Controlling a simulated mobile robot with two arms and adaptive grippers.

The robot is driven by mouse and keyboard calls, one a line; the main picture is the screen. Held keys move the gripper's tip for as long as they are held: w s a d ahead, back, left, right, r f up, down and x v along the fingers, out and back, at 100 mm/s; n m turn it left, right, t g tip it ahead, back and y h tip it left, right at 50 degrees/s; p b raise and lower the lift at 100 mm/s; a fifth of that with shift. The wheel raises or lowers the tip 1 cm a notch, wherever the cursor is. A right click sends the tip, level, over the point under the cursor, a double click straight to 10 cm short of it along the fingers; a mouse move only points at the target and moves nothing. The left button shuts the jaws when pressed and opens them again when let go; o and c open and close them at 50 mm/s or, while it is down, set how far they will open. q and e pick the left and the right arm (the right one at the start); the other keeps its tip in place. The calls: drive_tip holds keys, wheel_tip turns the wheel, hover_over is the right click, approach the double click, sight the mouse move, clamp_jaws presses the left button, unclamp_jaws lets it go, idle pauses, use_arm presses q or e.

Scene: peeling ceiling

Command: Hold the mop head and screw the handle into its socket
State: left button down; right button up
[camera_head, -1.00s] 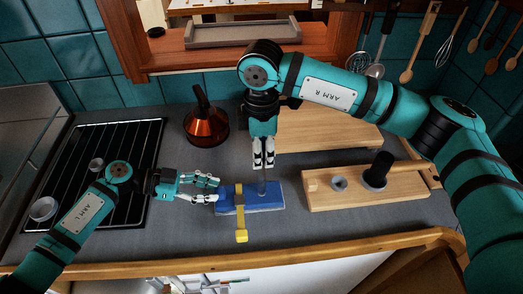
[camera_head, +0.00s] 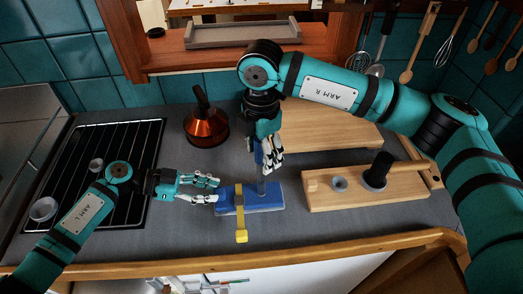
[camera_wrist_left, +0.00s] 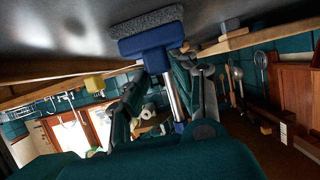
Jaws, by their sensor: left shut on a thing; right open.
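The blue mop head (camera_head: 268,197), with a grey pad beneath, lies flat on the grey counter. My left gripper (camera_head: 214,191) is shut on its left end. The wrist view also shows the mop head (camera_wrist_left: 150,38) and its pad. The short handle, with a silver tube (camera_wrist_left: 173,97) and blue upper part (camera_head: 258,154), stands upright over the mop head's middle. Its lower end meets the mop head; I cannot tell how far it is screwed in. My right gripper (camera_head: 273,165) is open beside the handle, fingers pointing down.
A yellow strip (camera_head: 240,215) crosses the mop head's left part and hangs toward the front edge. A wooden holder (camera_head: 320,196) with a black knob stands right. A copper kettle (camera_head: 206,126) stands behind left, a black rack (camera_head: 125,150) left. A wooden board lies behind.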

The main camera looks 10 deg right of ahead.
drive_tip(key=shift+n, duration=0.3)
drive_tip(key=n, duration=0.4)
drive_tip(key=shift+n, duration=1.2)
drive_tip(key=n, duration=0.6)
drive_tip(key=shift+n, duration=0.3)
